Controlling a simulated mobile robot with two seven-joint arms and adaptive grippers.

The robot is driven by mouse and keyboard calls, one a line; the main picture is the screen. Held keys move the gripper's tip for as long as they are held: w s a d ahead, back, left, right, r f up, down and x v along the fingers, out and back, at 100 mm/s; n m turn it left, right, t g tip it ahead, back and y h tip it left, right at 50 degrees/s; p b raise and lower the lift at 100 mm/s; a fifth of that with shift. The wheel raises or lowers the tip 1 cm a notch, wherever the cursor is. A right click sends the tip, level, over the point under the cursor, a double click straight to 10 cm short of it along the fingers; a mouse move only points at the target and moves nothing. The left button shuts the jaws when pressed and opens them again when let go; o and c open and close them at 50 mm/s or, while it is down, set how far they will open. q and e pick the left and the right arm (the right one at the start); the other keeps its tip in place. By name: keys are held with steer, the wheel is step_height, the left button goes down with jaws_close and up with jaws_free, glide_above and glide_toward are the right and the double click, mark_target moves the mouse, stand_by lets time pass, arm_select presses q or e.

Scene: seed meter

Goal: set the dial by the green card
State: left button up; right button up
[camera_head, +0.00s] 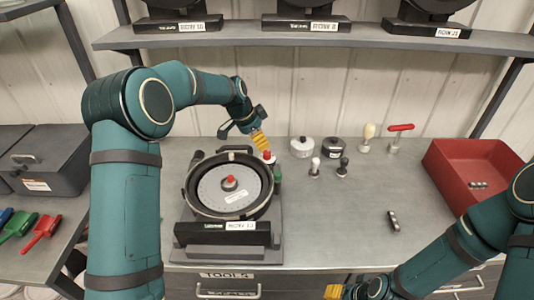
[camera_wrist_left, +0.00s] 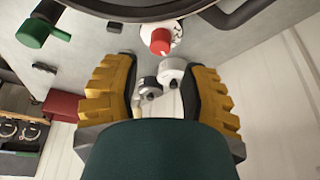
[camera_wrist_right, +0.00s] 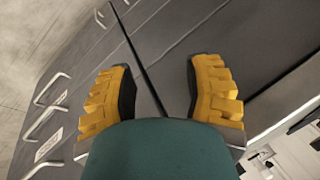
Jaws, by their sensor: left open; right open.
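The seed meter (camera_head: 190,205) stands on the bench, with a round dark ring and a grey disc that has a red centre knob. A small white dial with a red knob (camera_head: 268,155) sits at its back right edge; it also shows in the left wrist view (camera_wrist_left: 160,40). A green handle (camera_wrist_left: 32,32) is at the meter's side. My left gripper (camera_head: 259,139) is open just behind the red knob, with the knob ahead of its fingers and apart from them. My right gripper (camera_wrist_right: 160,90) is open and empty by the bench's front. I see no green card.
White and dark round parts (camera_head: 303,147), small stamps and a red T-handle (camera_head: 400,128) stand right of the meter. A red bin (camera_head: 470,165) is at the right. A shelf (camera_head: 240,40) runs above. Scoops (camera_head: 40,232) lie left. The bench's right front is mostly clear.

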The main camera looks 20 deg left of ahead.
mark_target(267, 153)
arm_select(q)
steer(key=x, duration=0.7)
steer(key=shift+w, duration=0.1)
steer(key=shift+o, duration=0.3)
jaws_close()
